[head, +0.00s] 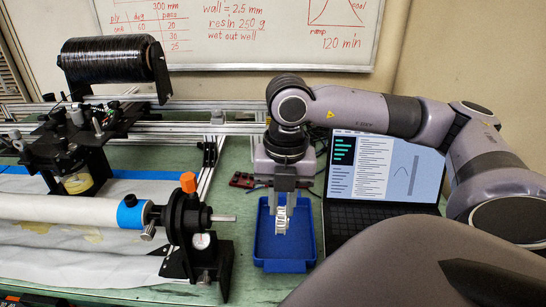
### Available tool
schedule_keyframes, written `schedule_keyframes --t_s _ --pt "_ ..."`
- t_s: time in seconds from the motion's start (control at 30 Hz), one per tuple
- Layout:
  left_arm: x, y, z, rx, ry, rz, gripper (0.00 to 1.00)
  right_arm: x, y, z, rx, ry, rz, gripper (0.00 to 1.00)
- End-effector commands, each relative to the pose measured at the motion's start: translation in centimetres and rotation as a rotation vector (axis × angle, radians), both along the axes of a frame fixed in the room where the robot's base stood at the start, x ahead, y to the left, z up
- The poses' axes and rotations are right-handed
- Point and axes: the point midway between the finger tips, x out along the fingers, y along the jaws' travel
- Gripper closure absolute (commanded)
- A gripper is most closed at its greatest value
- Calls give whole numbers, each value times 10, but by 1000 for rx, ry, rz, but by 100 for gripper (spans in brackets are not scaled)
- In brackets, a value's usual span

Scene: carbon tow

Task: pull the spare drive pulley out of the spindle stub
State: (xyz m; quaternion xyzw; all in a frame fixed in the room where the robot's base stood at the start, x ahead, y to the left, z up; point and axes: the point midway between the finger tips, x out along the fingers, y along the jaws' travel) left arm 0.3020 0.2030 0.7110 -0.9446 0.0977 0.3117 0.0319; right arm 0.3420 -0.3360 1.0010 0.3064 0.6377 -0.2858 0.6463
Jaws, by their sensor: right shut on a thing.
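My right gripper (282,208) points straight down over the blue tray (262,262). It is shut on a small silvery ribbed piece (281,222), which looks like the spare drive pulley. Its fingers hide part of the piece. I cannot tell whether the piece touches the tray floor or hangs just above it. The metal spindle stub (224,218) sticks out to the right from the black end bracket of the winder, left of the tray. Nothing shows on its visible end. My left gripper is not in view.
A white mandrel tube (60,208) with a blue collar (130,213) runs left from the bracket. An orange knob (188,182) tops the bracket. An open laptop (380,175) stands close right of the tray. A black tow spool (115,62) sits at the back left.

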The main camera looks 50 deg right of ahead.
Motion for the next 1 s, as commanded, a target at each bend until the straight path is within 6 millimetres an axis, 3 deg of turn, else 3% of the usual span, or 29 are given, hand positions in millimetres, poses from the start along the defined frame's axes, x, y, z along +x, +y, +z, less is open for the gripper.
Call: schedule_keyframes --t_s 0.33,0.7,1.0 --pt "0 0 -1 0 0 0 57 -1 -1 0 1 -1 0 100" --pt "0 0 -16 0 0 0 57 -21 -18 -1 -1 -1 -1 100" --pt "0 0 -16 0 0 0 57 -23 -20 1 0 -1 1 100"
